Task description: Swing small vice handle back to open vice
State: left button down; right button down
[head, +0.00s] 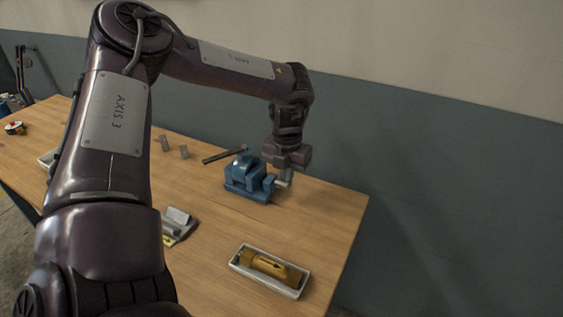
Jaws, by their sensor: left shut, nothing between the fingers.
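A small blue vice (246,181) stands on the wooden workbench (215,259), near its back edge. Its handle is too small to make out clearly; a small pale part (283,184) shows at the vice's right end, and I cannot tell whether it is the handle or a fingertip. My left gripper (281,178) points down at the right end of the vice, close to it. The fingers look shut, with nothing seen held between them. I cannot tell whether they touch the vice. My right gripper is not in view.
A tray (237,263) holding a yellow flashlight (270,268) lies at the front right. A dark bar-like tool (224,155) and small grey blocks (164,143) lie left of the vice. A grey item (178,218) lies near my arm. A wall stands behind the bench.

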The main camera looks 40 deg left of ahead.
pick_arm(q)
jog(key=shift+s+d, duration=0.15)
jog(key=shift+s, duration=0.35)
jog(key=shift+s+f+b, duration=0.35)
jog(key=shift+s+f, duration=0.1)
dwell(1.1)
jog(key=shift+f, duration=0.1)
dwell(0.4)
